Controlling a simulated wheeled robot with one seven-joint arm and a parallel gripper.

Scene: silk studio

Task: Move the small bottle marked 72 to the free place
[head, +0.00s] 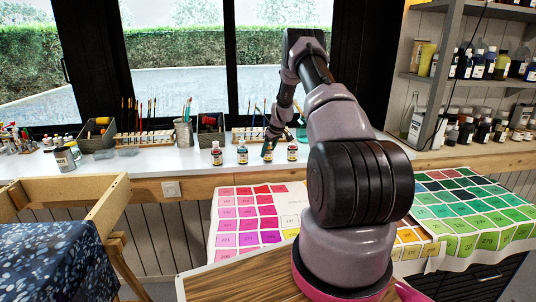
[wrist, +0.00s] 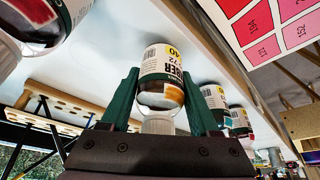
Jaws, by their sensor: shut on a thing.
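The small bottle marked 72 (wrist: 160,75) has a white cap, an amber-brown band and a label with a yellow patch. It sits between the two dark green fingers of my gripper (wrist: 163,105), which is shut on it. In the head view my gripper (head: 270,140) reaches down over the white counter (head: 150,165), at the third bottle from the left (head: 267,153) in a row of small bottles. I cannot tell whether the held bottle touches the counter. No clearly marked free place shows.
Neighbouring bottles stand close by on the counter: two to the left (head: 216,154) (head: 242,153) and one to the right (head: 292,152). Brush racks (head: 145,138) stand behind. Bare counter lies left of the row. A colour chart (head: 245,215) hangs in front.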

